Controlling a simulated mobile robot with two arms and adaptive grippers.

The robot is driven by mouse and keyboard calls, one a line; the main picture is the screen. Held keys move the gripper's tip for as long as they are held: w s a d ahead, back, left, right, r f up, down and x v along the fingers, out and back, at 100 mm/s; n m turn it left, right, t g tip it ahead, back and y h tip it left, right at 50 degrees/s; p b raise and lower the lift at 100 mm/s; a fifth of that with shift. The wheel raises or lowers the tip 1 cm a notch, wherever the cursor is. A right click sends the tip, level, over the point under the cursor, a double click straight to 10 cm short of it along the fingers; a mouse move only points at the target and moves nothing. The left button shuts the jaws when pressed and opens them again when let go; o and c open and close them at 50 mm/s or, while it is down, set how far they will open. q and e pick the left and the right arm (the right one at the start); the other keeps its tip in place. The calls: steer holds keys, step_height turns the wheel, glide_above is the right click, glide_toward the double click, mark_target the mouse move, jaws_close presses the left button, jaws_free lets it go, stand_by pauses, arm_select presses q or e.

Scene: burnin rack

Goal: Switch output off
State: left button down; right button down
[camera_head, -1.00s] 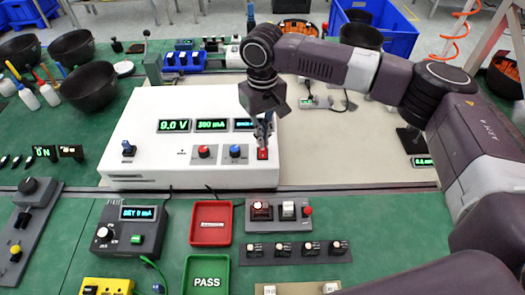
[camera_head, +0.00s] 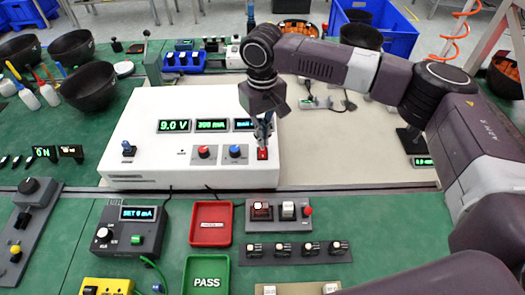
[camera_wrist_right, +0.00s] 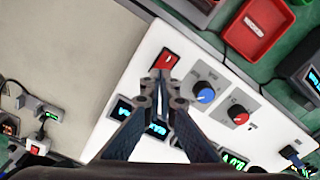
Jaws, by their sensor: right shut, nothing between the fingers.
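The white power supply (camera_head: 150,130) stands on the bench, its displays lit, reading 9.0 V and a mA value; a third display is partly hidden by my gripper. A red switch (camera_head: 262,154) sits at the right end of its front panel, and it also shows in the wrist view (camera_wrist_right: 166,58). My right gripper (camera_head: 266,136) is shut and empty, fingers pointing down at the switch. In the wrist view its fingertips (camera_wrist_right: 163,75) overlap the switch's lower edge; I cannot tell whether they touch. My left gripper is not in view.
Red (camera_head: 209,92) and blue knobs sit left of the switch. In front are a red tray (camera_head: 211,240), a green PASS tray (camera_head: 206,258), a grey load box (camera_head: 131,236) and a grey switch panel (camera_head: 278,226). Black bowls (camera_head: 90,88) stand at the left.

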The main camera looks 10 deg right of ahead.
steer(key=shift+s+f, duration=0.15)
steer(key=shift+f, duration=1.05)
stand_by(0.5)
steer(key=shift+r+p, duration=0.8)
steer(key=shift+p, duration=0.3)
step_height(320, 180, up, 6)
steer(key=p, duration=0.6)
steer(key=shift+f+p, duration=0.25)
steer(key=shift+p, duration=0.1)
steer(key=shift+f, duration=0.1)
